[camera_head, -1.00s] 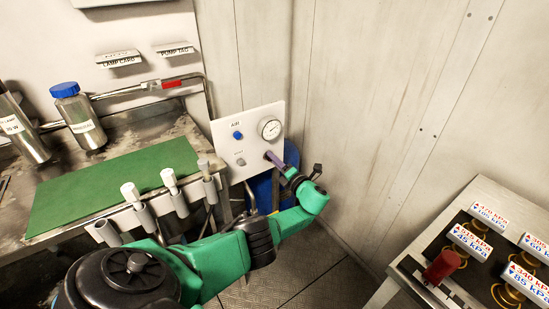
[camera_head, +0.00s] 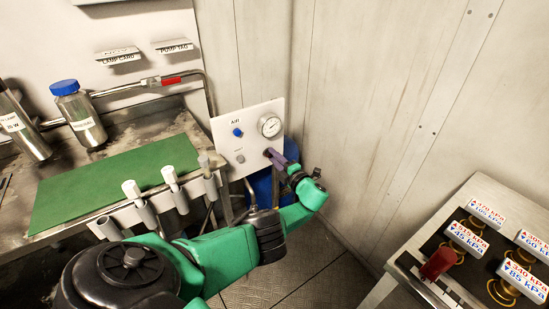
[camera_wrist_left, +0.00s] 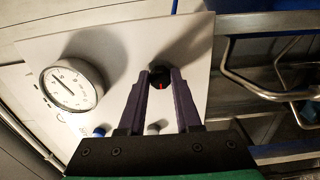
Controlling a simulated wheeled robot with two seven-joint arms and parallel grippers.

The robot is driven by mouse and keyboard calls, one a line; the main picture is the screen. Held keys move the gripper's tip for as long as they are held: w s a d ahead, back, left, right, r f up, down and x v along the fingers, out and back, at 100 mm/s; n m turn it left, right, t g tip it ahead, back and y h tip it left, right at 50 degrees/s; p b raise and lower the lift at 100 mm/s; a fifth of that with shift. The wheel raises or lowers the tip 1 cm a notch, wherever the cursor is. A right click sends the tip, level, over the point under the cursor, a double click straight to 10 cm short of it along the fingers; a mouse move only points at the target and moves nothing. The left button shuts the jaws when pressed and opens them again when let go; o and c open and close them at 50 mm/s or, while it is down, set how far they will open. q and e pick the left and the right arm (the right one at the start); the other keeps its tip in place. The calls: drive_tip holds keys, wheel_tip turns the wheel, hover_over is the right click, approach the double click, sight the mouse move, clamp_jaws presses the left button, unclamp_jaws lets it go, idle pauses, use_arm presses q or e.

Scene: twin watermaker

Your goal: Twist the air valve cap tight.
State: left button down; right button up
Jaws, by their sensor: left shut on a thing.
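The air valve cap (camera_wrist_left: 160,78) is a small round black knob with a red mark, on a white panel (camera_head: 222,133) marked AIR. My left gripper (camera_wrist_left: 162,73) has its two purple fingers on either side of the cap and is shut on it. In the head view, the left gripper (camera_head: 268,153) reaches the lower right of the panel and hides the cap. A round white gauge (camera_head: 270,125) is just above the fingers; it also shows in the wrist view (camera_wrist_left: 72,86). My right gripper is out of view.
A blue knob (camera_head: 238,132) and a grey knob (camera_head: 240,159) sit on the panel left of the gripper. A bench with a green mat (camera_head: 110,185) and a blue-capped bottle (camera_head: 80,115) stands left. A stand with labelled brass fittings (camera_head: 480,235) is at right.

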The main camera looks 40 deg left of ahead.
use_arm(q)
drive_tip(key=shift+s+f, duration=0.1)
drive_tip(key=shift+f, duration=0.05)
drive_tip(key=c, duration=0.6)
unclamp_jaws()
drive_tip(key=shift+d, duration=0.1)
drive_tip(key=p+v, duration=0.4)
drive_tip(key=v, duration=1)
drive_tip(key=shift+d, duration=0.25)
